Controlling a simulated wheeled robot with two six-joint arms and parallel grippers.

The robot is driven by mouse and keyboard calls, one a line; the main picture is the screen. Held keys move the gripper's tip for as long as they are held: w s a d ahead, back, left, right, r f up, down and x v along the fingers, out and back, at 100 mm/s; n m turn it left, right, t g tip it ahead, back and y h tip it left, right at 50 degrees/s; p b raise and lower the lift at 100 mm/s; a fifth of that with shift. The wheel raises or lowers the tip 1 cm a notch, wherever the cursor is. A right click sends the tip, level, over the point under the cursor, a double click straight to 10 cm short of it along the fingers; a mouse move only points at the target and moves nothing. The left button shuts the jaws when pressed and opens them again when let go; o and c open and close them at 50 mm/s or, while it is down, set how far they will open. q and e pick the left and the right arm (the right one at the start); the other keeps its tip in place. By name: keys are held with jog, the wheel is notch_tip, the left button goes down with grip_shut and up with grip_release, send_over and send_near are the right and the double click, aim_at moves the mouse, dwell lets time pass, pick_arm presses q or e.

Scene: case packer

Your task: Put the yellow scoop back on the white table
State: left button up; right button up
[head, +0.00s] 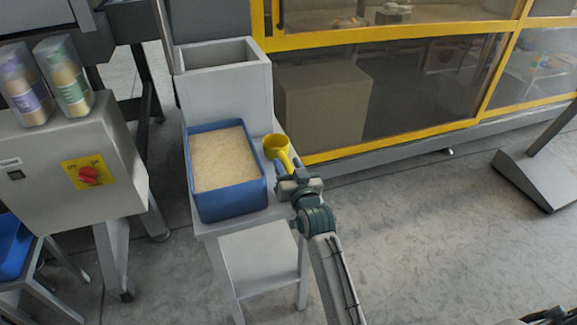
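The yellow scoop (276,146) has a round cup and a short handle pointing toward my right arm. It is at the right edge of the white table (222,228), beside the blue bin. I cannot tell whether its cup touches the tabletop or is held just above it. My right gripper (289,167) has its fingers on both sides of the scoop's handle and looks shut on it. The fingertips are partly hidden by the handle and the gripper body. My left gripper is not in view.
A blue bin (232,203) of pale grains (223,158) fills most of the table. A grey open box (224,92) stands behind it. A yellow-framed machine guard (390,143) runs close along the right. A grey control box with a red knob (88,175) is at left.

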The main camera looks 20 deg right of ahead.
jog(key=shift+r, duration=0.1)
jog(key=s, duration=1.2)
jog(key=s+d+f+n+g, duration=0.1)
jog(key=s+d+f+g, duration=0.1)
jog(key=s+f+g, duration=0.35)
jog(key=s+d+f+n+g, duration=0.1)
jog(key=s+d+f+g, duration=0.15)
jog(key=s+f, duration=0.6)
jog(key=s+d+f+g, duration=0.2)
jog(key=s+f+g, duration=0.1)
jog(key=s, duration=0.3)
jog(key=s+d+f+g+h, duration=0.1)
jog(key=s+d+f+g, duration=0.1)
jog(key=s, duration=0.4)
notch_tip(320, 180, down, 3)
jog(key=shift+s+r+n+g, duration=0.2)
jog(key=shift+n+g, duration=0.2)
jog(key=shift+g, duration=0.5)
jog(key=shift+a, duration=0.1)
